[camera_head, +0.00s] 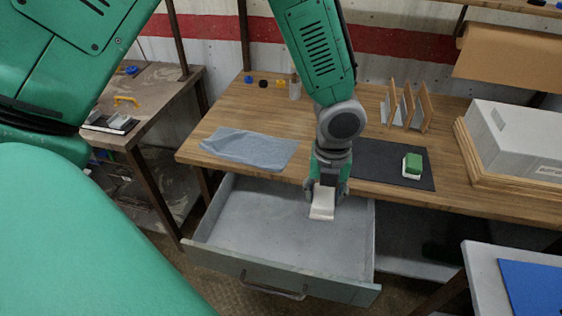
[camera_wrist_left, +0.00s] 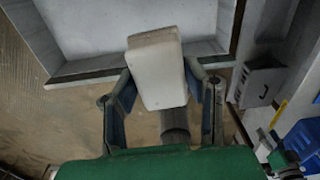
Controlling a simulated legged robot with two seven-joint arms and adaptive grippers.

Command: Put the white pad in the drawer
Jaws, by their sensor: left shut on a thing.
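The white pad (camera_head: 322,205) is held in my left gripper (camera_head: 324,190), whose fingers are shut on its two sides. In the head view, the pad hangs over the right part of the open grey drawer (camera_head: 260,218), below the tabletop's front edge. I cannot tell its exact height above the drawer floor. In the left wrist view, the pad (camera_wrist_left: 158,68) sits between the two fingers of the gripper (camera_wrist_left: 160,90), with the drawer floor (camera_wrist_left: 90,22) beyond it. The drawer is pulled out and looks empty. My right gripper does not show.
On the wooden table (camera_head: 225,118) lie a blue-grey cloth (camera_head: 248,147) and a dark mat (camera_head: 375,160) with a green-and-white block (camera_head: 412,165). A wooden rack (camera_head: 405,105) and a large white box (camera_head: 520,140) stand at the right. A side bench (camera_head: 150,85) is at the left.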

